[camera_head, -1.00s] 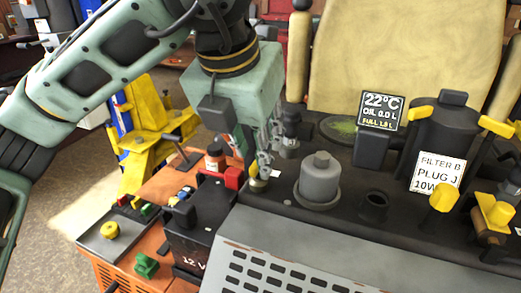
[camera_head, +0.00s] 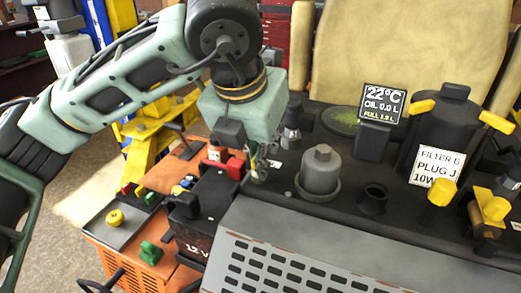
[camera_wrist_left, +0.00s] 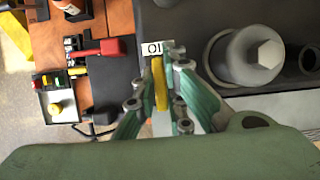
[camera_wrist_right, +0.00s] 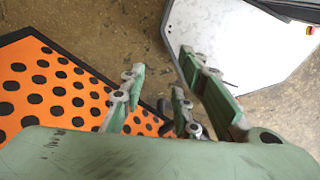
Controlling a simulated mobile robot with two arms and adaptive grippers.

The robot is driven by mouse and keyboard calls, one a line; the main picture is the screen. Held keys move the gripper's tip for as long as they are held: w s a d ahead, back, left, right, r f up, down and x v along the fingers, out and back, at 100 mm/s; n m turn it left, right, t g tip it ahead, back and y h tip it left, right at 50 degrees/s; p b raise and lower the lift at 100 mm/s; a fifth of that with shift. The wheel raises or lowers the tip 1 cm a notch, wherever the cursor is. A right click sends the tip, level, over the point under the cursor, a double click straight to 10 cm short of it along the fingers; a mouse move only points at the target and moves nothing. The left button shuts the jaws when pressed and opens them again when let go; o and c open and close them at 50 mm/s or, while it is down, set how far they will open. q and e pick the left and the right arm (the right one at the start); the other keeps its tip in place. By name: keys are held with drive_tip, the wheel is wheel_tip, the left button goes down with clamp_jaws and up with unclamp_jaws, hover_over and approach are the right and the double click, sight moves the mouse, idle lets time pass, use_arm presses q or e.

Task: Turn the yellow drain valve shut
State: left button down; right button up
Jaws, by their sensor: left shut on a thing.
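The yellow drain valve (camera_wrist_left: 160,88) shows in the left wrist view as a narrow yellow handle between my left fingers. A small white plate marked with a line and a circle sits just beyond it. My left gripper (camera_wrist_left: 160,72) is shut on this handle. In the head view my left gripper (camera_head: 259,168) points down at the machine's left edge, beside the grey filter housing (camera_head: 321,170), and hides most of the valve. My right gripper (camera_wrist_right: 162,70) is open and empty over the floor, seen only in the right wrist view.
The black 12 V battery (camera_head: 205,215) stands just left of my left gripper. A black filler neck (camera_head: 373,199), a display (camera_head: 383,103) and a filter sign (camera_head: 438,175) are to the right. An orange perforated panel (camera_wrist_right: 55,85) lies below my right gripper.

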idle(0.3)
use_arm(q)
drive_tip(key=m+h+b, duration=0.1)
drive_tip(key=m+b, duration=0.1)
drive_tip(key=b, duration=0.1)
drive_tip(key=shift+f+m+b, duration=0.2)
drive_tip(key=shift+m+b, duration=0.15)
drive_tip(key=shift+m, duration=0.05)
drive_tip(key=shift+m+g+b, duration=0.4)
drive_tip(key=shift+m+b, duration=0.2)
drive_tip(key=shift+m, duration=0.3)
drive_tip(key=m, duration=0.1)
drive_tip(key=m+h, duration=0.1)
drive_tip(key=shift+r+m+g+b, duration=0.2)
drive_tip(key=shift+m+g+b, duration=0.1)
drive_tip(key=shift+g+b, duration=0.1)
drive_tip(key=shift+m+g, duration=0.3)
drive_tip(key=shift+m, duration=0.7)
drive_tip(key=m+g, duration=0.1)
drive_tip(key=m, duration=0.1)
drive_tip(key=shift+r+m+h, duration=0.1)
drive_tip(key=shift+m+h, duration=0.2)
drive_tip(key=shift+h, duration=0.1)
drive_tip(key=m+g+p, duration=0.1)
drive_tip(key=m, duration=0.1)
drive_tip(key=shift+m, duration=0.3)
drive_tip(key=shift+m+g+p, duration=0.8)
drive_tip(key=shift+m+p, duration=0.05)
drive_tip(key=shift+m, duration=0.95)
drive_tip(key=shift+y, duration=0.3)
